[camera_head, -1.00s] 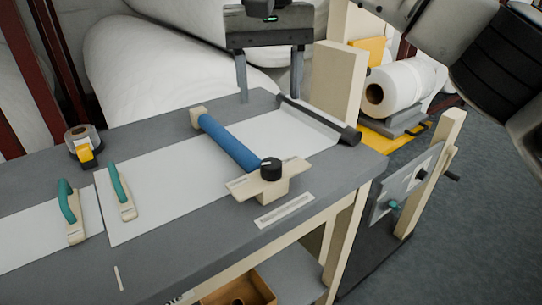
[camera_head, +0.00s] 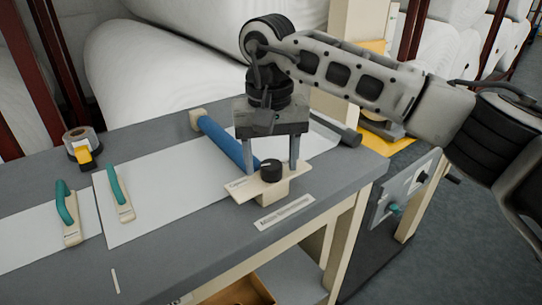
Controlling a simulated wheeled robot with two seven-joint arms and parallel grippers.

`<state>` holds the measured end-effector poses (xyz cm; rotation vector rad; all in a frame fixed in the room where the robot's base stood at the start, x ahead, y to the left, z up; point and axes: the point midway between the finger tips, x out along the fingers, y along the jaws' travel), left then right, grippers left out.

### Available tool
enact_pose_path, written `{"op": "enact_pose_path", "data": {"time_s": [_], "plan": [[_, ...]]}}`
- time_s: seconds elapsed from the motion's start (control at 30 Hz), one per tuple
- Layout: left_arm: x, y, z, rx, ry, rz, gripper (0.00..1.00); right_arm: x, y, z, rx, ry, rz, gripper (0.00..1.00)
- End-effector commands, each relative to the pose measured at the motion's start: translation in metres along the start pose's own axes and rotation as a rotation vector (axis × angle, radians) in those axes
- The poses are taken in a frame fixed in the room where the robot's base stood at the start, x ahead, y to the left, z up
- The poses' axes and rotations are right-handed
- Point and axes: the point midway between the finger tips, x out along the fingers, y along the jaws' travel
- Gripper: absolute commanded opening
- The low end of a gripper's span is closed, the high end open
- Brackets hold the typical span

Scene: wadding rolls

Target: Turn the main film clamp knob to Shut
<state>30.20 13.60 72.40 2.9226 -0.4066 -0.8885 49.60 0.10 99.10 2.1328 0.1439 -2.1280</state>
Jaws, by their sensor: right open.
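The black clamp knob (camera_head: 271,170) sits on a pale wooden block (camera_head: 245,188) at the near end of the blue roller (camera_head: 222,139), on the grey table. A light mark shows on the knob's top, but the lettering beside it is too small to read. My right gripper (camera_head: 270,168) is open, pointing down, with one finger on each side of the knob. Whether the fingers touch it I cannot tell. A printed label (camera_head: 285,213) lies on the table in front of the block. My left gripper is not in view.
White film (camera_head: 150,210) lies across the grey table (camera_head: 190,262). Two teal-handled tools (camera_head: 119,192) and a tape dispenser (camera_head: 82,147) are at the left. A dark bar (camera_head: 348,136) lies behind the knob. A panel with knobs (camera_head: 405,190) stands beyond the table's right edge.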

Motion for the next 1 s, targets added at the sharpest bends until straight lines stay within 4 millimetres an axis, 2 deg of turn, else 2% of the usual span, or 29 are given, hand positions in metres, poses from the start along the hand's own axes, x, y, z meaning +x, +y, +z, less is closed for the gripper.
{"op": "enact_pose_path", "data": {"time_s": [0.07,0.2,0.23,0.67,1.0], "plan": [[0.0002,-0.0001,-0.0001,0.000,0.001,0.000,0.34,-0.0001,0.0002,-0.0001,0.000,0.000,0.000,0.57],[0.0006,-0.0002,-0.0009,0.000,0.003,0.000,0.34,-0.0003,0.0003,-0.0001,0.001,0.000,0.000,0.18],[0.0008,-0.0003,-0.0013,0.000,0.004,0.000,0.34,-0.0003,0.0003,-0.0001,0.001,0.000,0.000,0.12],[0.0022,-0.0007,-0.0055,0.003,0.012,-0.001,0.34,-0.0011,0.0007,-0.0005,0.068,-0.001,0.003,0.13],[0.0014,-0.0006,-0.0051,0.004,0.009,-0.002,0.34,-0.0013,0.0007,-0.0010,0.328,-0.006,0.002,0.13]]}}
